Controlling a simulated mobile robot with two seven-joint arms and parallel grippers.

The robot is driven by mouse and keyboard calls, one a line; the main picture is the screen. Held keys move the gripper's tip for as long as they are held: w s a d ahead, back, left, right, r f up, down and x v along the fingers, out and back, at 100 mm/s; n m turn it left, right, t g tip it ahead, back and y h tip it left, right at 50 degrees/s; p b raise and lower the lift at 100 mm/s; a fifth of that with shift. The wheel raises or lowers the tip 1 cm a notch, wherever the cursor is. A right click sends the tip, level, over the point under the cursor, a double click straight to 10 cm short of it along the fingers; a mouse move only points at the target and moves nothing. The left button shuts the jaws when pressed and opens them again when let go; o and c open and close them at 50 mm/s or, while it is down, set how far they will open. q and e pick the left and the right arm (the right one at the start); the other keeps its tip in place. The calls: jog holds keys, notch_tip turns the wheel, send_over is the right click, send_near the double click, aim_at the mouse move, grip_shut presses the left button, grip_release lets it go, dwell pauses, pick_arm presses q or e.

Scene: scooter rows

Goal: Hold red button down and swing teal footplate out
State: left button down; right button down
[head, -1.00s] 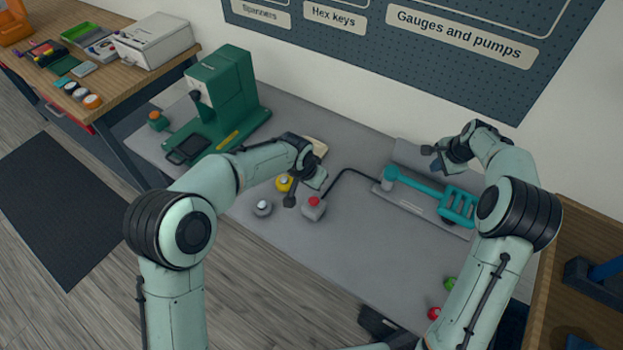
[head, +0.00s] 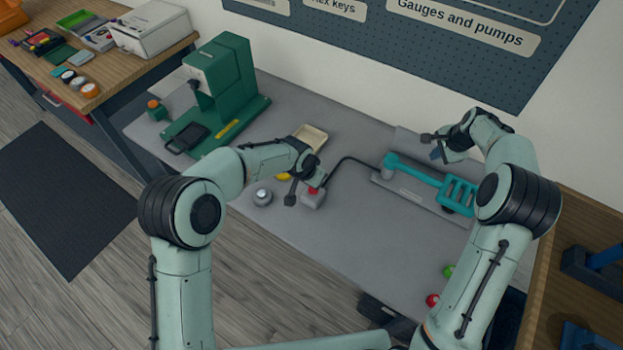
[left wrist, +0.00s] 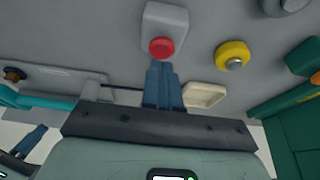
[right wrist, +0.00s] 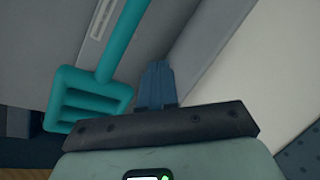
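The red button (head: 313,190) sits on a small grey box (head: 311,201) joined by a black cable to the footplate's grey base (head: 412,197). The red button (left wrist: 162,47) also shows in the left wrist view, right by the fingertips of my left gripper (left wrist: 161,66). That gripper is shut and empty; I cannot tell if it touches the button. The teal footplate (head: 458,195) has a slotted end and an arm running to a pivot at the left; it lies along the base. My right gripper (head: 437,152) is shut and empty, behind the teal arm and apart from it.
A green press (head: 225,90) stands at the left. Green (head: 448,271) and red (head: 432,300) balls lie near the front edge. The middle front is clear.

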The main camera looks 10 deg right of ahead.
aim_at(312, 191)
pick_arm(q)
jog(key=shift+f, duration=1.5)
pick_arm(e)
jog(key=shift+f, duration=3)
pick_arm(q)
jog(key=shift+s, duration=0.1)
pick_arm(e)
jog(key=shift+s+a, duration=1.15)
jog(key=shift+s, duration=0.25)
jog(key=shift+s+a, duration=1.15)
jog(key=shift+s, duration=0.25)
notch_tip(312, 191, up, 7)
jog(key=w+d, duration=0.1)
